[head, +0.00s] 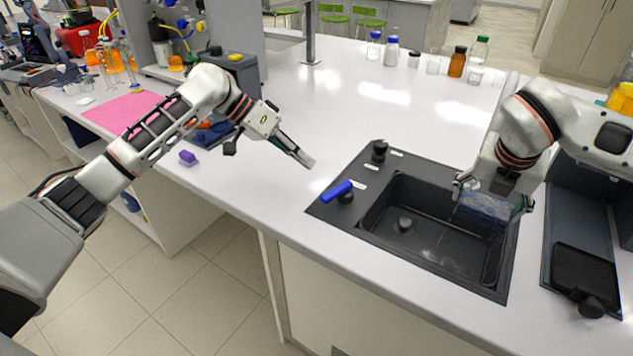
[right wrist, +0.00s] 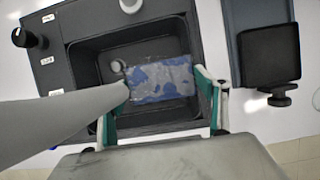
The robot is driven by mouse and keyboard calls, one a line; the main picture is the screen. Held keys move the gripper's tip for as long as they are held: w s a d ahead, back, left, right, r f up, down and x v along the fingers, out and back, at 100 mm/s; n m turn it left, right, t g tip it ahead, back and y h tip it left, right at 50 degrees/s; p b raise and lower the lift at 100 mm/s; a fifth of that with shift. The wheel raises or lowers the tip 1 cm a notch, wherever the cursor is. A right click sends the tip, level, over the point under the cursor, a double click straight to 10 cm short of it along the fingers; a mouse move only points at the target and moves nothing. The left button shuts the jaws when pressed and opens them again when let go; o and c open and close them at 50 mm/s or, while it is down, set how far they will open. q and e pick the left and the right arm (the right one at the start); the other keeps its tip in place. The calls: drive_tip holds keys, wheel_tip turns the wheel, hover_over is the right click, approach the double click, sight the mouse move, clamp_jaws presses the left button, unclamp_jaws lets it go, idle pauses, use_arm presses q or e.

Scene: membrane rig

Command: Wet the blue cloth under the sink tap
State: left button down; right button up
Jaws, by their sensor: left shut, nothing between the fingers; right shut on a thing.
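The blue cloth (head: 482,208) is held by my right gripper (head: 491,198) over the right part of the black sink basin (head: 378,222). In the right wrist view the cloth (right wrist: 160,80) shows patchy blue and grey between the two fingers. My left gripper (head: 303,157) is shut and empty, above the white counter left of the sink. A blue lever (head: 336,191) sits on the sink's left rim, on or beside a black knob. I see no water stream. I cannot tell the tap's spout clearly.
Another black fitting (head: 379,150) stands at the sink's back left corner. Bottles (head: 457,62) stand at the counter's back. A dark tray-like unit (head: 585,268) lies right of the sink. A small purple object (head: 187,158) and a pink mat (head: 122,112) lie to the left.

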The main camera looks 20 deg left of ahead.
sight(325, 193)
use_arm(q)
drive_tip(key=s+a+r+m+g+y, duration=0.1)
drive_tip(key=a+r+g, duration=0.1)
drive_tip(key=a+r, duration=0.25)
drive_tip(key=x, duration=0.6)
drive_tip(key=a+f+x, duration=0.1)
drive_tip(key=x, duration=0.3)
drive_tip(key=d, duration=0.1)
drive_tip(key=s+d, duration=0.1)
drive_tip(key=shift+s+d, duration=0.25)
drive_tip(key=shift+s, duration=0.05)
drive_tip(key=shift+s+d, duration=0.15)
drive_tip(key=shift+d, duration=0.15)
drive_tip(key=shift+s+t, duration=0.1)
drive_tip(key=shift+t, duration=0.2)
drive_tip(key=shift+s+d+r+n+t+y, duration=0.1)
drive_tip(key=shift+s+d+n+t+y, duration=0.15)
drive_tip(key=shift+s+n+t+y, duration=0.4)
drive_tip(key=shift+s+d+n+h, duration=0.1)
drive_tip(key=shift+d+n+h, duration=0.15)
drive_tip(key=shift+d, duration=0.1)
drive_tip(key=shift+a, duration=0.1)
